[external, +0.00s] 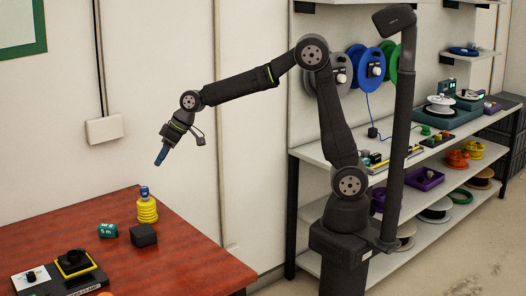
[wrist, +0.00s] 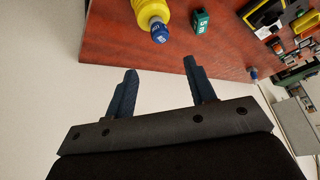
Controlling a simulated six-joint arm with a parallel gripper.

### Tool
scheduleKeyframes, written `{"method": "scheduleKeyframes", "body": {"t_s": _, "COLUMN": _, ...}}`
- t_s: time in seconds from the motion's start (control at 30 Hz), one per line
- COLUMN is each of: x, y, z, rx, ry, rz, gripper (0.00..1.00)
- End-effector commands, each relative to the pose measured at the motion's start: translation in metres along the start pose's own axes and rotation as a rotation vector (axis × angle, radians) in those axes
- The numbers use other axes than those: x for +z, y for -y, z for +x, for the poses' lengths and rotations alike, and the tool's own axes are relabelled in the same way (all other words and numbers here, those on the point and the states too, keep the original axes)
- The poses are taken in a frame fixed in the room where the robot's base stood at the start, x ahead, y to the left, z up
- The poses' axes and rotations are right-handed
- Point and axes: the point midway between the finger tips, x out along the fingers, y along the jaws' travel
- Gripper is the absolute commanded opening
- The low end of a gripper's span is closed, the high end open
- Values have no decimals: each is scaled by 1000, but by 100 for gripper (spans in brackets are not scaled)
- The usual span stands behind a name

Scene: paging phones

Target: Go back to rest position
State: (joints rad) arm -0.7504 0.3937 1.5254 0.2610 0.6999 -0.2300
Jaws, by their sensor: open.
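The gripper is open and empty. A yellow ribbed bottle-like object with a blue top (external: 147,210) stands on the table; it also shows in the wrist view (wrist: 150,14), ahead of the fingers and apart from them.
A green block marked "5 m" (external: 108,230), a black box (external: 143,235) and a black device (external: 75,263) are on the table. Shelves (external: 440,125) with spools and devices stand at the right. A white wall box (external: 104,129) is behind. The air around my gripper is clear.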

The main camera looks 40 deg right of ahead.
Motion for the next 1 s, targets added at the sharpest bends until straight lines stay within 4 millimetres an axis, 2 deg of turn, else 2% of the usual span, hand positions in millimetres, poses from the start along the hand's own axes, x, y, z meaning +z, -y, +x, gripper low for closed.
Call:
{"method": "scheduleKeyframes", "body": {"t_s": 0.17, "x": 0, "y": 0, "z": 17, "rx": -1, "ry": 2, "rz": 0, "gripper": 50}}
{"method": "scheduleKeyframes", "body": {"t_s": 0.8, "x": 1, "y": 0, "z": 123, "rx": 0, "ry": 0, "rz": 0, "gripper": 50}}
{"method": "scheduleKeyframes", "body": {"t_s": 0.9, "x": -10, "y": 2, "z": 104, "rx": 0, "ry": -5, "rz": -2, "gripper": 50}}
{"method": "scheduleKeyframes", "body": {"t_s": 1.0, "x": -16, "y": 4, "z": 95, "rx": 0, "ry": -3, "rz": -1, "gripper": 50}}
